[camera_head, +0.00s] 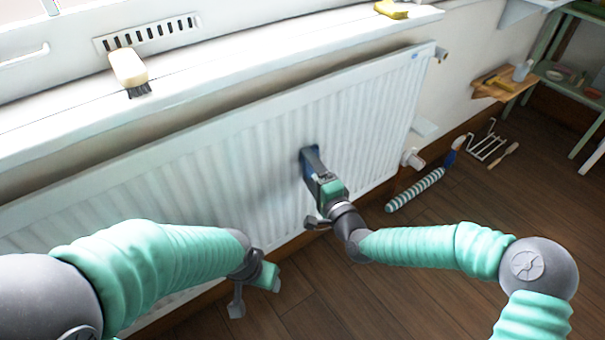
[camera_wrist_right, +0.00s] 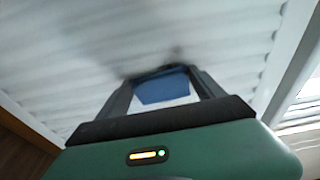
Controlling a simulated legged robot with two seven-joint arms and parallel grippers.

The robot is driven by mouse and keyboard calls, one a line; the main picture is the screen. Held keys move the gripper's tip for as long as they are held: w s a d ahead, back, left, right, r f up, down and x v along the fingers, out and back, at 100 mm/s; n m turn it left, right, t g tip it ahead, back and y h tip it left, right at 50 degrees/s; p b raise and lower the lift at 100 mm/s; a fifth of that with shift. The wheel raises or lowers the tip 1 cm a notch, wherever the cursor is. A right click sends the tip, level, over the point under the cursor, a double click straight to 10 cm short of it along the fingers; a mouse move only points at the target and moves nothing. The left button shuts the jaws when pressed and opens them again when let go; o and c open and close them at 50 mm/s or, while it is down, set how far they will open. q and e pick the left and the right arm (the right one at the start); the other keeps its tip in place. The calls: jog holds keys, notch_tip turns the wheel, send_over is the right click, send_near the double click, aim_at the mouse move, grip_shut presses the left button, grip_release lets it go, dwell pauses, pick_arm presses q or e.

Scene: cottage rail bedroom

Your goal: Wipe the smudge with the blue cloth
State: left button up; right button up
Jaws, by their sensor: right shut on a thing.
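My right gripper (camera_head: 309,158) is shut on the blue cloth (camera_wrist_right: 163,88) and holds it at the ribbed front of the white radiator (camera_head: 250,145). In the head view the cloth is mostly hidden by the fingers; only a bit of blue shows beside them. In the right wrist view the cloth lies between the two fingers, at or very near the radiator face. A dark patch (camera_wrist_right: 150,72) shows along the cloth's far edge; I cannot tell whether it is the smudge or shadow. My left gripper (camera_head: 256,300) is open and empty, low in front of the radiator.
A brush (camera_head: 128,68) and a yellow sponge (camera_head: 391,9) sit on the white sill (camera_head: 230,70) above the radiator. A striped roll (camera_head: 415,189), a wire rack (camera_head: 487,143) and a wooden-handled tool lie on the floor at right. A small wooden shelf (camera_head: 508,91) is on the right wall.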

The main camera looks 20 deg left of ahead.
aim_at(284, 172)
jog(key=w+d, duration=0.1)
jog(key=w, duration=0.1)
jog(key=w+d, duration=0.2)
jog(key=shift+s+a+p, duration=0.55)
jog(key=shift+s+a, duration=0.6)
jog(key=shift+s, duration=0.35)
jog(key=shift+s+a+p, duration=0.6)
jog(key=shift+s+a, duration=0.6)
jog(key=shift+s, duration=0.3)
jog(key=shift+s+a+p, duration=0.55)
jog(key=shift+s+a, duration=0.6)
jog(key=shift+s, duration=0.35)
jog(key=w+d+p+v, duration=0.1)
jog(key=v, duration=0.5)
